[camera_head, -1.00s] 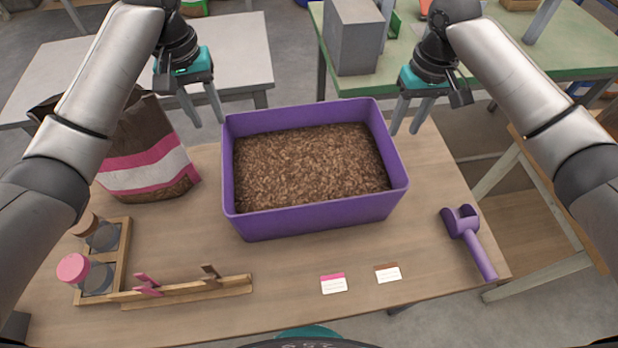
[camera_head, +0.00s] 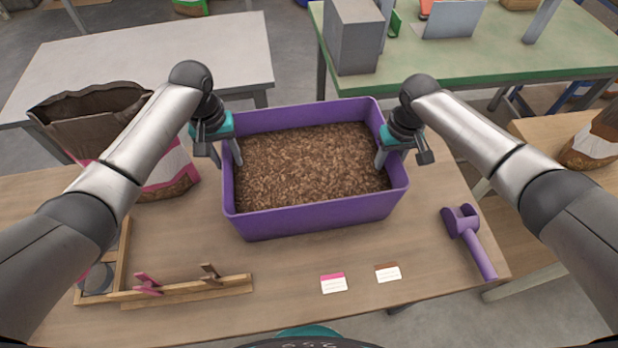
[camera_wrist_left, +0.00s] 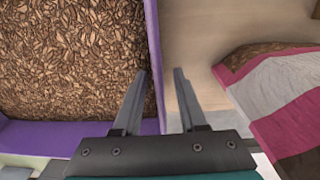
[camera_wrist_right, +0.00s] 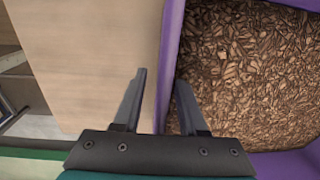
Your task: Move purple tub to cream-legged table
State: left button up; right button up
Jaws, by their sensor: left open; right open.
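The purple tub (camera_head: 320,217), full of brown pellets, sits upright on the wooden work table (camera_head: 330,250). My left gripper (camera_head: 228,160) is open at the tub's left wall. In the left wrist view, its fingers straddle that wall (camera_wrist_left: 154,60), one inside over the pellets and one outside. My right gripper (camera_head: 388,160) is open at the right wall. In the right wrist view, its fingers straddle that wall (camera_wrist_right: 170,60) likewise. A wood-topped table with cream legs (camera_head: 540,132) stands at the right, partly hidden by my right arm.
A pink-striped bag (camera_head: 170,180) stands left of the tub, partly behind my left arm. A purple scoop (camera_head: 470,240), two cards (camera_head: 333,283) and a wooden rack (camera_head: 190,290) lie nearer. Another bag (camera_head: 592,145) stands on the cream-legged table. Grey (camera_head: 150,55) and green (camera_head: 480,60) tables stand behind.

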pick_arm(q)
jog(key=shift+c, duration=0.3)
pick_arm(e)
jog(key=shift+c, duration=0.3)
pick_arm(q)
grip_shut()
pick_arm(e)
grip_shut()
pick_arm(q)
jog(key=shift+w+r, duration=0.1)
pick_arm(e)
jog(key=shift+w+r, duration=0.1)
dwell(0.4)
